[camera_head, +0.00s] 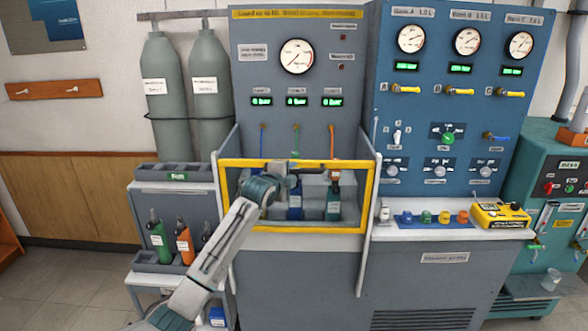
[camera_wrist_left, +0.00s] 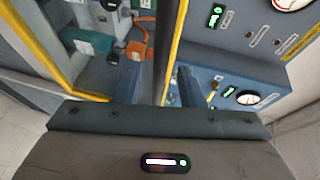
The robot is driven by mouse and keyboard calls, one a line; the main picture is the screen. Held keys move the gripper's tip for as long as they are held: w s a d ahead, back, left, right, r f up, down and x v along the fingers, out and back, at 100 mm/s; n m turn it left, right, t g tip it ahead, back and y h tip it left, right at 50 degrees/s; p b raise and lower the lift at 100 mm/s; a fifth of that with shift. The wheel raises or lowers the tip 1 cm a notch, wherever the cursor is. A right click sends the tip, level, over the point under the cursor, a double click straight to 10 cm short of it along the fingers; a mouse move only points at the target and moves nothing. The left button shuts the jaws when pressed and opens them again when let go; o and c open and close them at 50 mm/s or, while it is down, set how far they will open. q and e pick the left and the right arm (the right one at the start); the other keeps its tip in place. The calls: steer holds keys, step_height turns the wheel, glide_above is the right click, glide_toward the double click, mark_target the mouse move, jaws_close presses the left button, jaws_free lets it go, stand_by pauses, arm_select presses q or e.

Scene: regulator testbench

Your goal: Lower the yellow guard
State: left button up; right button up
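The yellow guard (camera_head: 255,230) is a rectangular yellow frame across the front of the test bay, with its top bar level with the gauge panel's lower part. A dark handle bar (camera_head: 306,171) runs along its top bar. In the left wrist view the dark handle (camera_wrist_left: 164,45) lies beside the yellow bar (camera_wrist_left: 179,35). My left gripper (camera_head: 288,176) is at the top bar, near its middle. Its two fingers (camera_wrist_left: 160,92) stand apart on either side of the handle, with gaps showing. My right gripper is not in view.
Behind the guard stand small bottles (camera_head: 333,200) in the bay. A rack with several bottles (camera_head: 183,243) is at the left. A shelf with coloured caps (camera_head: 427,217) and a yellow meter (camera_head: 500,215) is at the right. Grey side rails flank the guard.

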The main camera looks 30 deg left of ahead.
arm_select(q)
steer(key=shift+x, duration=1.3)
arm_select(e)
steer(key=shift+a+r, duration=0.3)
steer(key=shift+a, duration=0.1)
arm_select(q)
jaws_close()
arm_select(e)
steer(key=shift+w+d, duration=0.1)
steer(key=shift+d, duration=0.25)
arm_select(q)
steer(key=shift+f, duration=0.1)
